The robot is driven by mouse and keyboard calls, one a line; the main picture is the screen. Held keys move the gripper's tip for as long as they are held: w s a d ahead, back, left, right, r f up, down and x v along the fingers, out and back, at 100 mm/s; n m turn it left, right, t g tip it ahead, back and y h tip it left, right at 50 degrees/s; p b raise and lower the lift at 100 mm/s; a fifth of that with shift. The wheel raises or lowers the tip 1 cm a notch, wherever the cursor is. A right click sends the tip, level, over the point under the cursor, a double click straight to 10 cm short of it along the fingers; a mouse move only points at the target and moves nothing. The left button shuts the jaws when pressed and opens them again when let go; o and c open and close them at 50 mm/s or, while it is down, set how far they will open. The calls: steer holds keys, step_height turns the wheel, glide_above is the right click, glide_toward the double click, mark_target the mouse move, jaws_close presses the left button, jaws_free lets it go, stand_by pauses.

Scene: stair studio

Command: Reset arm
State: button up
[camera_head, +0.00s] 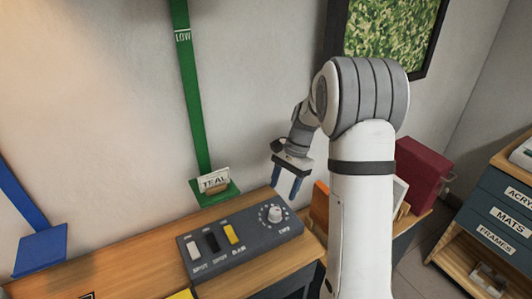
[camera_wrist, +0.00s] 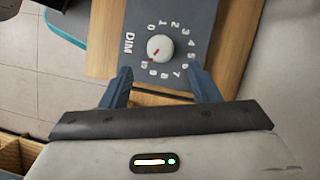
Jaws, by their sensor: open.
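My gripper (camera_head: 289,186) is open and empty, with its blue fingers pointing down over the right end of a dark control panel on the wooden desk. In the wrist view the two fingers of my gripper (camera_wrist: 160,84) stand apart on either side below a round white dial (camera_wrist: 160,48). The control panel (camera_head: 207,274) also carries white, black and yellow switches beside the dial (camera_head: 275,213). My arm hides part of the desk's right side.
A green wall strip holds a small shelf with a TEAL card (camera_head: 214,181). A blue shelf (camera_head: 42,248) is at the left. A dark red box (camera_head: 422,170) and an orange item (camera_head: 320,205) stand right. A labelled drawer cabinet (camera_head: 497,205) is far right.

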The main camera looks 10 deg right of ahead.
steer(key=s+a+r+n+t+h, duration=0.1)
steer(key=s+r+n, duration=0.2)
steer(key=s, duration=0.4)
steer(key=s+a+r+n+t+h, duration=0.1)
steer(key=s+r+n+t, duration=0.1)
steer(key=s, duration=0.6)
steer(key=s+a+r+n+t+h, duration=0.1)
steer(key=s+r+n+t, duration=0.1)
steer(key=s+r+n, duration=0.3)
steer(key=s+n, duration=0.1)
steer(key=s, duration=0.2)
steer(key=shift+s+h, duration=0.15)
steer(key=shift+h, duration=0.25)
steer(key=shift+c, duration=0.4)
